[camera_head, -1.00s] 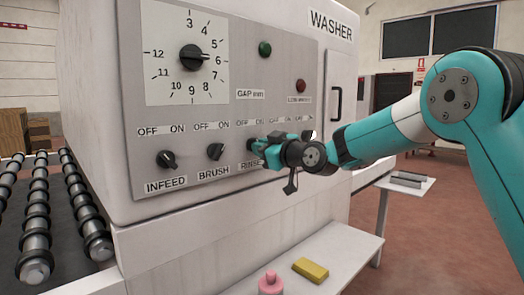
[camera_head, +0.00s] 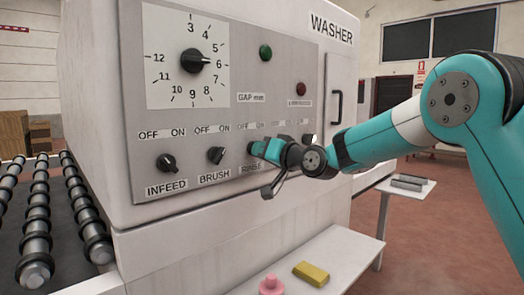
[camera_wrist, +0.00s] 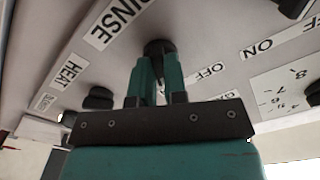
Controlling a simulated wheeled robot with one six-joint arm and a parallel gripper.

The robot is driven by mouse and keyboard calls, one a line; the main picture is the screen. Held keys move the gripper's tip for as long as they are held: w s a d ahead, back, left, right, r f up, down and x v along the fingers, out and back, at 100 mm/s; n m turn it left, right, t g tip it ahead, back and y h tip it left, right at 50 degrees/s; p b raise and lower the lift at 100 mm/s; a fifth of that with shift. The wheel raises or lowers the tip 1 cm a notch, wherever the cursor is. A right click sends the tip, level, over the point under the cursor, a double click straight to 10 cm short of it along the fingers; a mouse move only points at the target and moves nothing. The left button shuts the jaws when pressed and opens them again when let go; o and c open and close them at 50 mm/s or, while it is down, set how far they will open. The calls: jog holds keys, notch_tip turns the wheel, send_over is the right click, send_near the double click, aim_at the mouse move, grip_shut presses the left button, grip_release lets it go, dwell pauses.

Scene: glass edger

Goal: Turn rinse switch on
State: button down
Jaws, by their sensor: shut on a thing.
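The rinse switch is a black rotary knob on the washer's grey panel (camera_head: 225,100), third in the lower row. In the head view my gripper (camera_head: 258,149) covers most of it, above the RINSE label (camera_head: 251,168). In the wrist view the dark rinse knob (camera_wrist: 156,46) sits between the two teal fingertips (camera_wrist: 158,64), and the gripper is shut on it. The OFF label (camera_wrist: 211,70) and the RINSE label (camera_wrist: 119,20) lie on opposite sides of the knob. Which way its pointer faces is hidden by the fingers.
The brush knob (camera_head: 216,155) and infeed knob (camera_head: 167,162) are to the left. The heat knob (camera_wrist: 98,97) is close beside my fingers. A white shelf below holds a yellow block (camera_head: 310,273) and a pink object (camera_head: 271,285). Rollers (camera_head: 38,220) stand left.

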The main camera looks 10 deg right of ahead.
jog(key=shift+m, duration=0.5)
jog(key=c, duration=1.2)
grip_release()
jog(key=shift+o, duration=0.2)
jog(key=shift+s, duration=0.1)
jog(key=b+v, duration=0.3)
jog(key=v, duration=1.4)
jog(key=shift+d+b, duration=0.2)
jog(key=shift+b, duration=0.15)
jog(key=shift+s, duration=0.1)
